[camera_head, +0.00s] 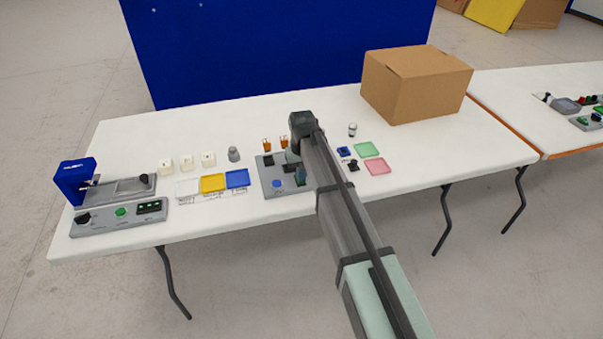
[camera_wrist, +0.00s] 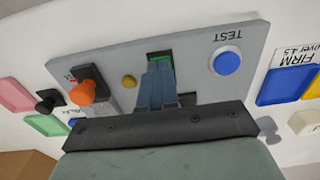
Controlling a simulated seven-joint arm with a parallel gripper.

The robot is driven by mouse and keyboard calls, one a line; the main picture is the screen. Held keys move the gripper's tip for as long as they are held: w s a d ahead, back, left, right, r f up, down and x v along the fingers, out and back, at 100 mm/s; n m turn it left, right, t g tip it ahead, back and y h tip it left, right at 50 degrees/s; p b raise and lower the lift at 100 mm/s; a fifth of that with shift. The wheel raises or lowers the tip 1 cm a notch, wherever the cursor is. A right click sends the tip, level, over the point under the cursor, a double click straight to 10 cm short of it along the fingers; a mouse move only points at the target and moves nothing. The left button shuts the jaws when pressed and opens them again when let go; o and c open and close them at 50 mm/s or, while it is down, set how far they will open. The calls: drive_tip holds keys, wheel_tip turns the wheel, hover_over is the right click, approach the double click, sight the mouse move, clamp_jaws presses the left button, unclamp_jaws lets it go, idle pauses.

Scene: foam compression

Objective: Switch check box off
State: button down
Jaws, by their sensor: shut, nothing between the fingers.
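The check box is a grey panel (camera_wrist: 190,42), seen in the wrist view with a blue TEST button (camera_wrist: 227,62), a small amber lamp (camera_wrist: 129,81) and an orange-red knob (camera_wrist: 87,91). A green-lit switch (camera_wrist: 158,56) sits near its edge. My gripper (camera_wrist: 158,68) is shut and empty, with its fingertips right at the green switch and covering part of it. I cannot tell whether they touch it. In the head view the check box (camera_head: 264,173) stands mid-table, partly hidden by my arm.
Blue (camera_head: 237,178), yellow (camera_head: 212,184) and white trays lie left of the check box. Green (camera_head: 367,149) and pink (camera_head: 377,166) trays lie right. A grey and blue machine (camera_head: 75,181) stands at the left end. A cardboard box (camera_head: 415,85) stands at the back right.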

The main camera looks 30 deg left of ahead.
drive_tip(key=shift+s+d+f+t+y, duration=0.2)
drive_tip(key=shift+s+f+t+y, duration=0.1)
drive_tip(key=shift+f, duration=0.1)
drive_tip(key=shift+w, duration=0.1)
drive_tip(key=shift+f, duration=0.1)
drive_tip(key=shift+w+a+r, duration=0.25)
drive_tip(key=shift+w+a, duration=0.45)
drive_tip(key=shift+r, duration=0.2)
wheel_tip(320, 180, up, 14)
drive_tip(key=s+d, duration=0.1)
drive_tip(key=shift+s+d, duration=0.2)
